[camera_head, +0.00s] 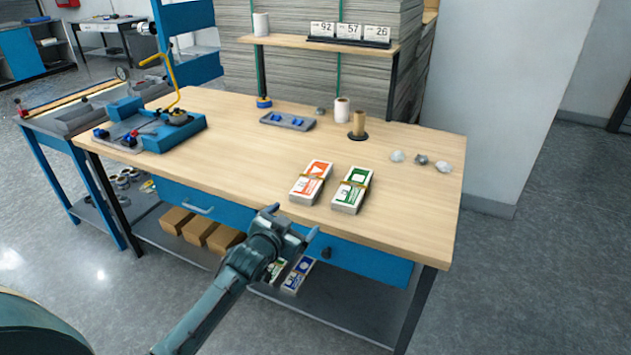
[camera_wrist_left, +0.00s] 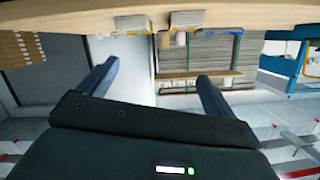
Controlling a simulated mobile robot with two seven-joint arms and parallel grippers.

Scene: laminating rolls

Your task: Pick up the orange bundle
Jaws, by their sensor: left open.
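The orange bundle (camera_head: 311,182) is a white and orange stack with a band around it, lying on the wooden table (camera_head: 240,160) near its front edge. The green bundle (camera_head: 352,190) lies just to its right. My left gripper (camera_head: 294,222) is open and empty at the table's front edge, on the near side of the orange bundle and apart from it. The left wrist view is upside down; the open fingers point toward the table, with the orange bundle (camera_wrist_left: 187,19) and the green bundle (camera_wrist_left: 131,24) at the top. My right gripper is not in view.
A blue machine (camera_head: 150,125) stands at the table's left. A grey tray (camera_head: 287,121), white roll (camera_head: 342,109), brown roll (camera_head: 358,124) and small crumpled pieces (camera_head: 420,159) lie farther back. Blue drawers (camera_head: 365,262) sit under the front edge. The table left of the bundles is clear.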

